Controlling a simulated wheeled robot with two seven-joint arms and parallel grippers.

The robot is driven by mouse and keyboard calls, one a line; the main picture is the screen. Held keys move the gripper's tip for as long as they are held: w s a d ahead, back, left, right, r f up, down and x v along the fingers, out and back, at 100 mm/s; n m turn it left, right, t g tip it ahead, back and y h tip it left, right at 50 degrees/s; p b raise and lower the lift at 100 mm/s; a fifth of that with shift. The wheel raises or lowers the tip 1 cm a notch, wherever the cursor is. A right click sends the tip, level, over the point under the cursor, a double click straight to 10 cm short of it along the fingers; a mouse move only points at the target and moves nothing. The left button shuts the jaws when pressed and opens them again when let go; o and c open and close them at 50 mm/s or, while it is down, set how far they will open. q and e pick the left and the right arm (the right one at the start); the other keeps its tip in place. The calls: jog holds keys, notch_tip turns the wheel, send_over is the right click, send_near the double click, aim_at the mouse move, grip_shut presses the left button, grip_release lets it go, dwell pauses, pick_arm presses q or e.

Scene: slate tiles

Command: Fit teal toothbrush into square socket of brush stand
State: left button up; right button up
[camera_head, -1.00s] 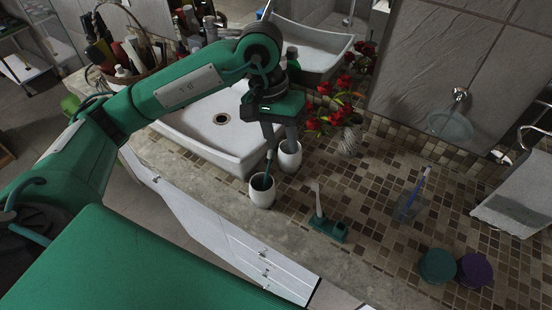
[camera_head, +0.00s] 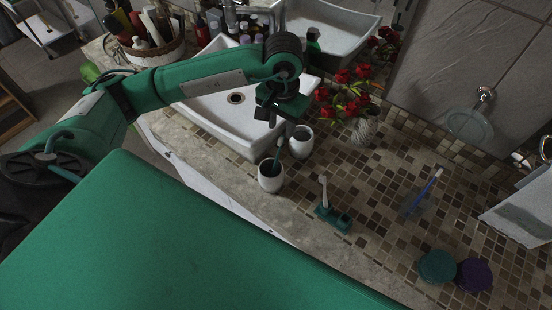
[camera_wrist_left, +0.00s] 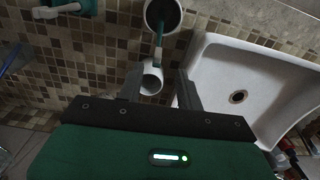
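The teal toothbrush (camera_head: 278,152) leans in a white cup (camera_head: 270,179) at the counter's front edge. In the left wrist view its teal handle (camera_wrist_left: 159,37) comes out of the cup (camera_wrist_left: 163,13) toward my fingers. My left gripper (camera_head: 283,134) is over the cup, close to the brush's upper end. In the left wrist view my left gripper (camera_wrist_left: 160,78) has its fingers apart, with the pale brush end near the gap. The teal brush stand (camera_head: 334,220) is right of the cup, with a white upright piece (camera_head: 323,191) on it. Its square socket is too small to make out. My right gripper is not in view.
A second white cup (camera_head: 300,142) stands just behind the first, near the sink (camera_head: 225,118). A vase of red flowers (camera_head: 365,131) is farther back. A blue toothbrush (camera_head: 427,188) stands in a clear holder. Teal (camera_head: 437,266) and purple (camera_head: 474,274) round items lie at right.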

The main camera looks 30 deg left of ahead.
aim_at(280, 138)
pick_arm(q)
jog(key=shift+s+f, duration=0.1)
jog(key=shift+f, duration=0.1)
jog(key=f+p, duration=0.3)
jog(key=shift+s+d+f, duration=0.15)
jog(key=shift+s+f, duration=0.1)
jog(key=shift+s, duration=0.1)
jog(key=shift+f, duration=0.65)
jog(key=shift+c, duration=0.5)
grip_shut()
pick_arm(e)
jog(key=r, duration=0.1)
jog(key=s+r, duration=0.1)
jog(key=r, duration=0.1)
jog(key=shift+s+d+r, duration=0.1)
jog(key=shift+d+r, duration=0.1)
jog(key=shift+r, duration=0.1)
